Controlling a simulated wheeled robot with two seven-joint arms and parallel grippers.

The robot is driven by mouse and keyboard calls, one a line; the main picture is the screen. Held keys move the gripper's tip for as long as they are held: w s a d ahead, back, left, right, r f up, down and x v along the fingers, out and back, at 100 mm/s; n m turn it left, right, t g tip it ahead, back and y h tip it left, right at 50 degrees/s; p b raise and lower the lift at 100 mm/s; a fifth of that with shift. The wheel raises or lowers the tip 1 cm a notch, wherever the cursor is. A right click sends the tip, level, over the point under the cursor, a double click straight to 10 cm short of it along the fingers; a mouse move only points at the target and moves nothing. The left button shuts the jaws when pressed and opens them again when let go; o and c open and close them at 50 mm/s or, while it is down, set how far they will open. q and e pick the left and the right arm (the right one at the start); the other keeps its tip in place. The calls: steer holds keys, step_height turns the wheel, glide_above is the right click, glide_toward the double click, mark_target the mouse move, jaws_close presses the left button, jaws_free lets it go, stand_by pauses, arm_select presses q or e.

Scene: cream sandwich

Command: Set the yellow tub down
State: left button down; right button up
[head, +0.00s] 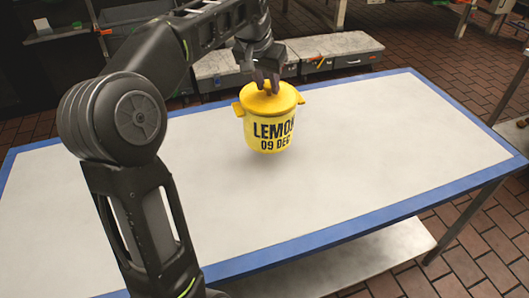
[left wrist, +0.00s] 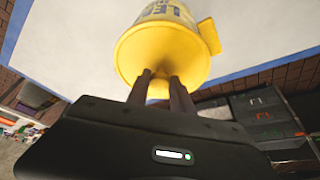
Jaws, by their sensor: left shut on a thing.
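The yellow tub (head: 270,128) has a lid, two side handles and dark lettering that reads "LEMO" and "09 DEC" or similar. It hangs upright above the white table, with a faint shadow beneath it. My left gripper (head: 266,84) comes down from above and is shut on the knob of the lid. In the left wrist view the tub (left wrist: 165,50) fills the top middle, with the two fingers (left wrist: 160,88) closed at its lid. The knob is mostly hidden between the fingers there. My right gripper is not in view.
The white table (head: 380,140) with a blue border is otherwise bare, with free room on all sides of the tub. Grey cases (head: 325,50) stand behind its far edge. A lower shelf (head: 350,262) shows below the near edge. The floor is brown tile.

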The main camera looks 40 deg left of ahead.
mark_target(266, 98)
arm_select(q)
steer(key=shift+w+a+f, duration=0.1)
steer(key=shift+f, duration=0.3)
steer(key=shift+f+p, duration=0.3)
steer(key=shift+f, duration=2.45)
steer(key=shift+f+p, duration=0.3)
steer(key=shift+f, duration=1.7)
steer(key=c, duration=1.1)
jaws_free()
steer(key=shift+r, duration=0.4)
steer(key=b+v, duration=0.1)
steer(key=v, duration=1)
steer(key=shift+r, duration=0.2)
